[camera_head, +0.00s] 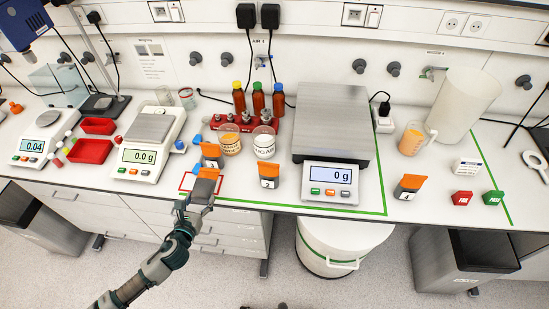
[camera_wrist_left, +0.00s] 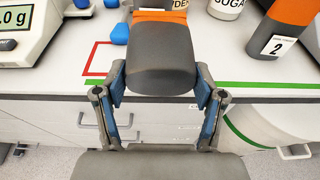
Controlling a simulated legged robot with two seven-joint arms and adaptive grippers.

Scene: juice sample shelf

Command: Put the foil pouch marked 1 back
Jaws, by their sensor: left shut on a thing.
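A grey foil pouch with an orange top (camera_head: 207,174) is held in my left gripper (camera_head: 197,198) at the bench's front edge; its number does not show. In the left wrist view the pouch (camera_wrist_left: 160,65) sits between both fingers (camera_wrist_left: 159,82), its orange top pointing away. A red square outline (camera_wrist_left: 95,58) on the bench lies beside and partly behind the pouch. Pouch 3 (camera_head: 211,151) stands just behind it. Pouch 2 (camera_head: 268,185) stands to the right, and pouch 4 (camera_head: 409,186) stands further right. My right gripper is not in view.
A small scale (camera_head: 149,155) stands to the left and a large scale (camera_head: 331,130) to the right. A green line (camera_head: 290,207) runs along the front edge.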

